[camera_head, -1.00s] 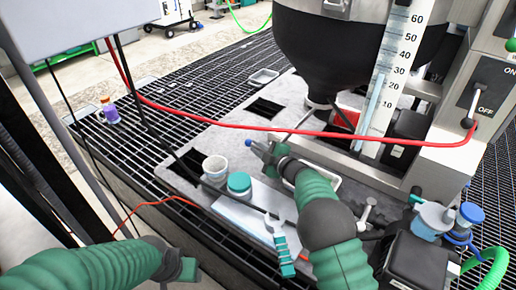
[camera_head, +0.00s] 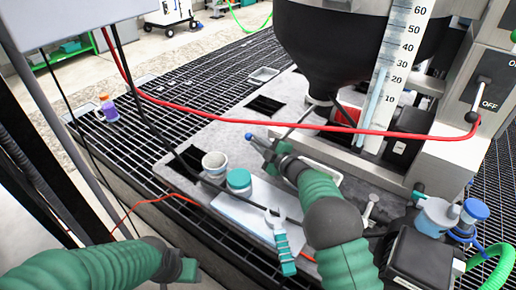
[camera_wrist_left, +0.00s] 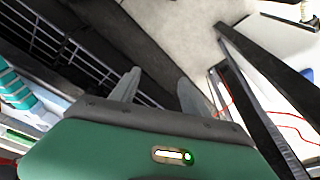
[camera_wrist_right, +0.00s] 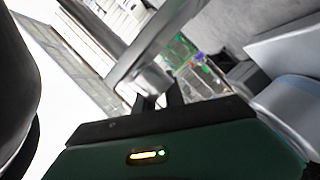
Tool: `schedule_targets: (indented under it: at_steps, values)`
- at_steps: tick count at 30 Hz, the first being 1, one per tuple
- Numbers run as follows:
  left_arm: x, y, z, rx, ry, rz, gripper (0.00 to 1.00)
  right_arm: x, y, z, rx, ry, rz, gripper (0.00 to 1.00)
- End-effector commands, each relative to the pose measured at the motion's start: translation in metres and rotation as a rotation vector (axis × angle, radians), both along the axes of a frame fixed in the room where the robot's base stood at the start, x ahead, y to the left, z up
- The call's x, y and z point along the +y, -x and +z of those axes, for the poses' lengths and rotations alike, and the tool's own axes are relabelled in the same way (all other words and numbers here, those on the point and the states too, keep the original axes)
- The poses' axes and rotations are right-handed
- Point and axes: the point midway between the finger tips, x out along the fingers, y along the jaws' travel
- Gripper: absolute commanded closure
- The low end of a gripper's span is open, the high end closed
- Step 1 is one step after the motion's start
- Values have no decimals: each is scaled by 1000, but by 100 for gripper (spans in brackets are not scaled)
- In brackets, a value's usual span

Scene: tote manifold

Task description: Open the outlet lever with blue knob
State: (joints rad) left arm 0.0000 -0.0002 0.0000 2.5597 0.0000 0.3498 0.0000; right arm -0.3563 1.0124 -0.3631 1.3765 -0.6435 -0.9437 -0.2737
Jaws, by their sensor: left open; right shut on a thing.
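The dark hopper (camera_head: 318,60) stands upper middle in the head view, with its outlet neck at the bottom. A thin grey lever rod (camera_head: 297,122) slants down-left from the neck towards my right gripper (camera_head: 264,147). My right gripper is shut on the lever at its free end; a small blue knob (camera_head: 249,136) shows at the fingertips. The exact contact is too small to tell. In the right wrist view the fingers (camera_wrist_right: 160,99) are close together at a metal bar (camera_wrist_right: 150,76). My left gripper (camera_wrist_left: 155,90) is open and empty, away at the lower left in the head view.
A red hose (camera_head: 300,127) crosses in front of the hopper. A blue-capped valve (camera_head: 474,210) stands at the right.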

Motion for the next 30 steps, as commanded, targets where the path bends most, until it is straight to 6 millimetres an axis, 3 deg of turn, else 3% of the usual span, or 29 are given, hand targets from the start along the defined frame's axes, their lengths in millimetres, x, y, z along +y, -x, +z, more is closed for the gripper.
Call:
schedule_targets:
  at_steps: [1,6,18,22,25,30]
  values:
    - [0,0,-24,1,0,0,46,-2,1,-16,-19,-39,-2,100]
    - [0,0,-51,1,0,0,46,-3,2,-4,-108,-167,-2,100]
    - [0,0,-52,1,0,0,46,-3,3,6,-135,-211,-2,100]
    - [-2,-3,-51,-3,16,24,62,-3,3,5,-134,-210,-2,100]
    - [-12,-17,-46,-16,83,124,75,-4,3,5,-134,-210,-2,100]
    - [-48,-71,-24,-57,337,464,97,-4,3,5,-134,-210,-2,100]
